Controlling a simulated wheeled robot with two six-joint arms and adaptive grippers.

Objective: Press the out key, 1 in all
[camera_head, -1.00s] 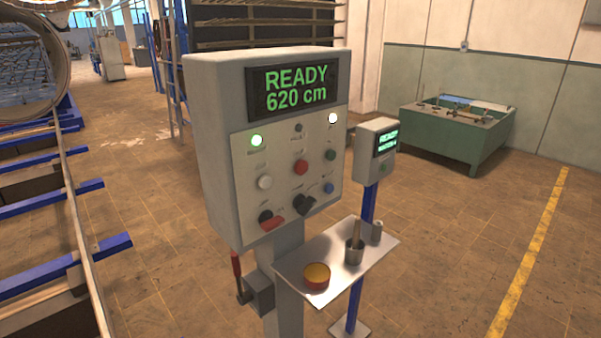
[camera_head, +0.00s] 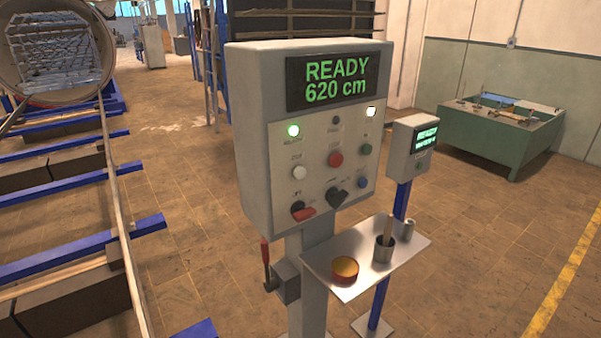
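A grey control box (camera_head: 253,140) on a post faces me. Its display (camera_head: 334,80) reads READY 620 cm in green. On its pale panel are a white button (camera_head: 299,172), a red button (camera_head: 335,159), a green button (camera_head: 365,149) and a blue button (camera_head: 362,181). The small label above the white button seems to read OUT, but it is blurred. A lit green lamp (camera_head: 293,131) and a lit white lamp (camera_head: 370,112) sit near the panel's top. Neither gripper shows.
A smaller display box (camera_head: 409,160) stands behind right. Blue rails (camera_head: 80,248) and a round chamber opening (camera_head: 60,50) are at left.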

